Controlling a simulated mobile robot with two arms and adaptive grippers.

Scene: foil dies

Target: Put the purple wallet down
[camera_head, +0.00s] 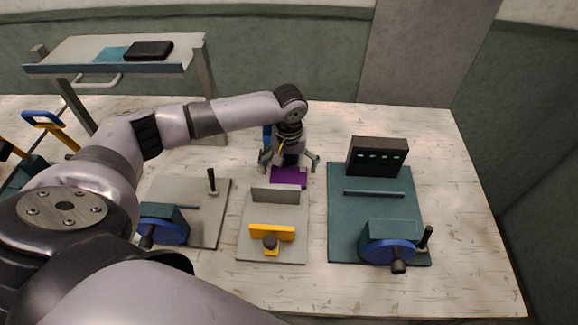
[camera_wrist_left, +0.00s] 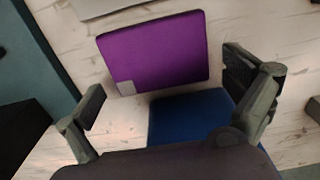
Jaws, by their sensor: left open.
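The purple wallet (camera_head: 290,178) lies flat on the pale wooden table, just behind the grey plate with the yellow block. In the left wrist view the wallet (camera_wrist_left: 155,50) shows almost whole, with a small grey patch at one corner. My left gripper (camera_head: 289,163) is above and just behind the wallet, with its fingers spread wide. In the left wrist view the gripper (camera_wrist_left: 168,95) is open, and neither finger touches the wallet. My right gripper is not in view.
A blue flat item (camera_wrist_left: 185,115) lies beside the wallet, partly hidden by my gripper. The grey plate (camera_head: 284,215) has an upright bar and a yellow block. A teal machine base (camera_head: 342,230) stands right, another grey plate (camera_head: 215,225) left. A raised shelf (camera_head: 75,52) is back left.

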